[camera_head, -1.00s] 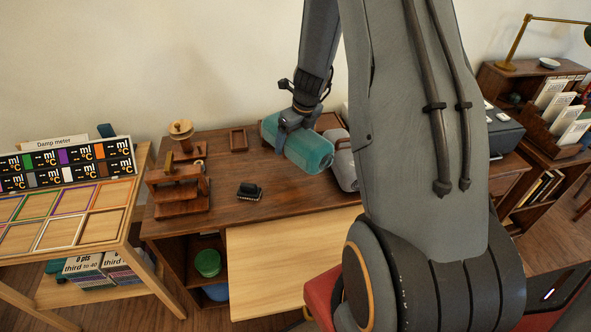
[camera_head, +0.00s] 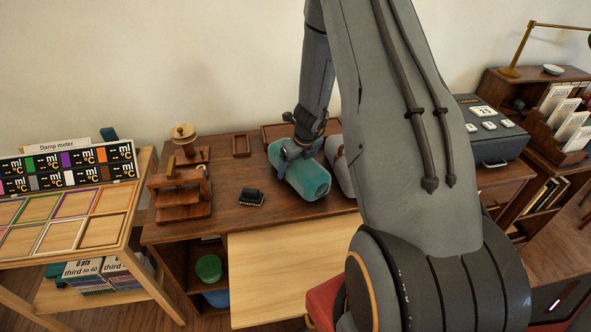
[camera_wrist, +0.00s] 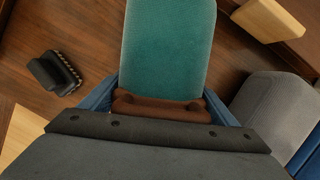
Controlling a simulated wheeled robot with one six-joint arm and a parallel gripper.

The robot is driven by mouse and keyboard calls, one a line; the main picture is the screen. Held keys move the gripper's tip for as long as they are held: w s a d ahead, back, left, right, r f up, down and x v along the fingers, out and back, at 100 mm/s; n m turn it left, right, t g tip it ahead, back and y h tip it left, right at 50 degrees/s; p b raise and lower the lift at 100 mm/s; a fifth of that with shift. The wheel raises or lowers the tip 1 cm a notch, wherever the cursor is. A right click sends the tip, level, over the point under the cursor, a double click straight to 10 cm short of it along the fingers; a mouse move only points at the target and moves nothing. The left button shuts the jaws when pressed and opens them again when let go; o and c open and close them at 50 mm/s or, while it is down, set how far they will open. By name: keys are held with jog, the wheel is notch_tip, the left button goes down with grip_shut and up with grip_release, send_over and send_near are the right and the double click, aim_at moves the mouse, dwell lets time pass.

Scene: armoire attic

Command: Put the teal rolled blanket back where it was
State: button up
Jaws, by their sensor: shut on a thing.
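The teal rolled blanket (camera_head: 308,181) is a short cylinder over the wooden desk, left of a grey roll (camera_head: 340,168). My gripper (camera_head: 293,150) is shut on it near its far end. In the wrist view the teal blanket (camera_wrist: 168,45) extends upward from between the blue fingers, with a brown strap or handle (camera_wrist: 158,105) at the grip. The grey roll (camera_wrist: 268,108) lies to the right there. I cannot tell whether the blanket touches the desk.
A black brush-like object (camera_head: 251,197) and a wooden press (camera_head: 180,190) stand left on the desk (camera_head: 230,218). A small wooden tray (camera_head: 241,145) lies behind. A grey machine (camera_head: 492,125) is at right.

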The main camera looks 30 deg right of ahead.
jog(key=shift+f, duration=0.3)
jog(key=shift+f, duration=0.2)
jog(key=o, duration=1.5)
jog(key=shift+o, duration=0.2)
jog(key=shift+r, duration=0.1)
